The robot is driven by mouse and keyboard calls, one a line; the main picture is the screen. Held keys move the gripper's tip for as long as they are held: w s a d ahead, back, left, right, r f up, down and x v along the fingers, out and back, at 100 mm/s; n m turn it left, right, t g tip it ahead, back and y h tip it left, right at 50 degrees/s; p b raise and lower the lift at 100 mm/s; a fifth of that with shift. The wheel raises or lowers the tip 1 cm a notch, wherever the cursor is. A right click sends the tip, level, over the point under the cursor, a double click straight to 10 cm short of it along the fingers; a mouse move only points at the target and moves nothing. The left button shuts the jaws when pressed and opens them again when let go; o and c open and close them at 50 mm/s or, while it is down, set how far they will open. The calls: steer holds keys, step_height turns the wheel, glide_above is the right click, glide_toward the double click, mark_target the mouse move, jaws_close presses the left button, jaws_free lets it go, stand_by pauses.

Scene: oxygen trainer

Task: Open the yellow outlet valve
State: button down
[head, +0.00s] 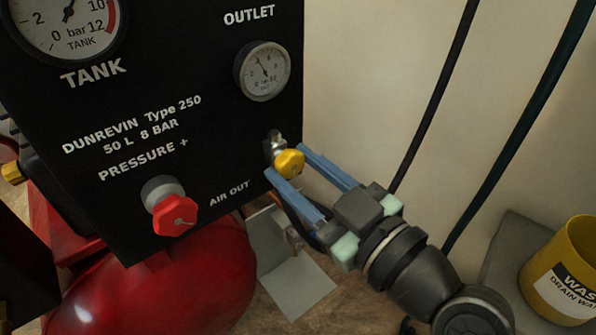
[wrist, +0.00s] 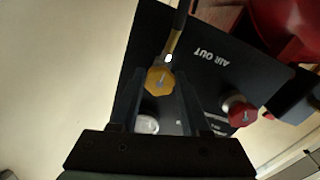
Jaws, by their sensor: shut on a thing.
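The yellow outlet valve knob (head: 290,164) sits on a short metal fitting on the right side of the black panel (head: 225,95), above the AIR OUT label. My gripper (head: 286,162) reaches it from the lower right, one blue finger on each side of the knob. It is shut on the knob. In the wrist view the yellow knob (wrist: 159,81) is between the tips of the dark fingers, with a small mark on its face. How far the valve is turned cannot be told.
A red pressure knob (head: 170,208) is left of the valve. The outlet gauge (head: 262,71) is above, the tank gauge (head: 66,27) at upper left. A red tank (head: 165,285) is below. Dark hoses (head: 435,105) hang at right, above a yellow waste bucket (head: 565,275).

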steer(key=shift+c, duration=1.9)
jaws_free()
steer(key=p+v, duration=0.5)
steer(key=v, duration=0.8)
